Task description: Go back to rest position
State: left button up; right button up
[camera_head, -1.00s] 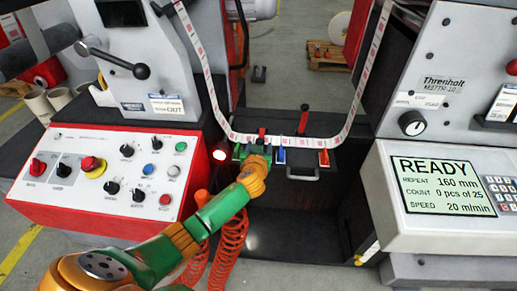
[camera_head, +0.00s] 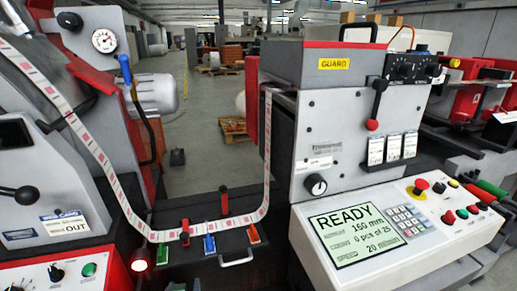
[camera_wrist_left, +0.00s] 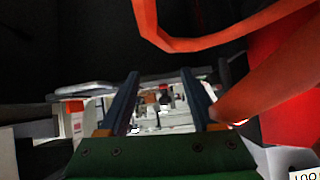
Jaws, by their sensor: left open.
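My left gripper (camera_wrist_left: 160,76) shows in the left wrist view with its two dark fingers apart and nothing between them. In the head view only a small green bit, perhaps of my left arm, shows at the bottom edge, left of centre. My right gripper is in neither view. The label strip (camera_head: 109,177) hangs in a loop between the two machine parts and crosses a small table with red, blue and orange clamps. No gripper touches the strip in the head view.
The display panel (camera_head: 351,236) reads READY, with buttons to its right. A red-and-grey control panel (camera_head: 62,275) is at lower left. A lit round lamp (camera_head: 139,264) is beside the clamps. In the wrist view an orange hose (camera_wrist_left: 235,35) crosses close to the fingers. Open floor lies behind.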

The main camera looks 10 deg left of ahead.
pick_arm(q)
jog(key=s+d+f+m+g+h, duration=0.2)
jog(key=s+d+m+g, duration=0.1)
jog(key=s, duration=0.8)
jog(key=s+d+f+m+g+h, duration=0.2)
jog(key=s+d+g, duration=0.1)
jog(key=s, duration=0.7)
jog(key=s+f+g, duration=0.2)
jog(key=s+f, duration=0.1)
jog(key=f, duration=1.4)
jog(key=s+a+f+g+p, duration=0.1)
jog(key=s+a+f, duration=0.1)
jog(key=s+f, duration=0.7)
jog(key=shift+s+m, duration=0.4)
jog(key=shift+s, duration=0.8)
